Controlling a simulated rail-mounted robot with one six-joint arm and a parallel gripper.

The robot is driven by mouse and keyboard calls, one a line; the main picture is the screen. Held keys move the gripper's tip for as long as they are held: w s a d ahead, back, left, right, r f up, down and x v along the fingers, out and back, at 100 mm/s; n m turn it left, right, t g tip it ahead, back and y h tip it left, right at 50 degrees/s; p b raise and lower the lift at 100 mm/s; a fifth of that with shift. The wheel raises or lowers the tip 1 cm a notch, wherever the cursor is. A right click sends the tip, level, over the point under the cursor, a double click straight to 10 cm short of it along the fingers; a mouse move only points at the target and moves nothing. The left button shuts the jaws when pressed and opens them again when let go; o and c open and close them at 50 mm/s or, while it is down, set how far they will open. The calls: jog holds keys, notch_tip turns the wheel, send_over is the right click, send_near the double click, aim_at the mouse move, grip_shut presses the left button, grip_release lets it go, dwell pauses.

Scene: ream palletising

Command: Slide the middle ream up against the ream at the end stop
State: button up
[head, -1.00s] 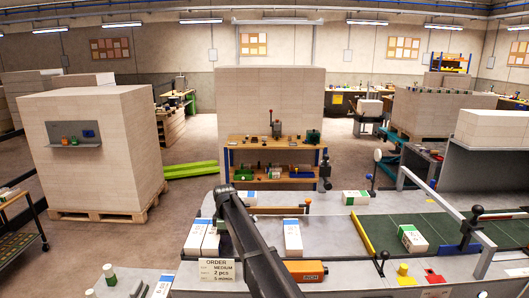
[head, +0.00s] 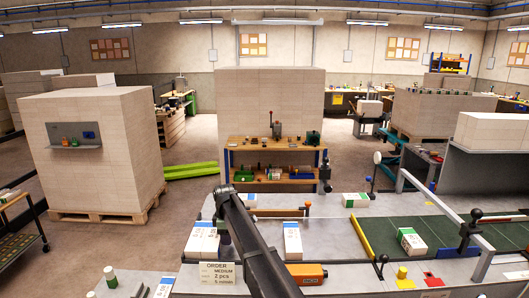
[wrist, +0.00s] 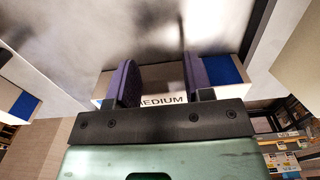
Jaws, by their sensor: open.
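Another white ream (head: 292,240) with a blue end lies to the right of my arm. My gripper's end is hidden there by my arm. In the wrist view my gripper (wrist: 163,82) is open, with its two dark purple pads apart. A pale ream with a blue end patch (wrist: 222,68) shows behind and between the pads. Contact with it is not clear. Another pale ream with a blue patch (wrist: 24,106) shows at the left edge. The end stop cannot be made out.
An order card (head: 217,272) stands at the bench front, near an orange unit (head: 306,273). A ream (head: 411,241) lies on the green belt (head: 445,232) at right. Another ream (head: 355,200) lies behind. Grey bench is clear between the right-hand ream and the yellow bar (head: 361,237).

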jog(key=shift+r+p, duration=0.75)
jog(key=shift+r, duration=0.3)
jog(key=d+r+p, duration=0.2)
jog(key=r+p, duration=0.1)
jog(key=shift+r, duration=0.25)
jog(key=s+d+m, duration=0.2)
jog(key=s+d, duration=0.3)
jog(key=s+d+m, duration=0.3)
jog(key=s+d, duration=0.2)
jog(key=d, duration=0.1)
jog(key=s+d+m, duration=0.2)
jog(key=s+d, duration=0.3)
jog(key=shift+s+d+m, duration=0.2)
jog(key=shift+d+m, duration=0.05)
jog(key=shift+m, duration=0.15)
jog(key=s+d+m, duration=0.4)
jog(key=s+d, duration=0.2)
jog(key=s, duration=0.3)
jog(key=s+d+m, duration=0.5)
jog(key=s, duration=0.4)
jog(key=s+d+f+m+b, duration=0.1)
jog(key=s+f+b, duration=0.3)
jog(key=f+b, duration=1.1)
jog(key=shift+d+f, duration=0.2)
jog(key=shift+f, duration=0.05)
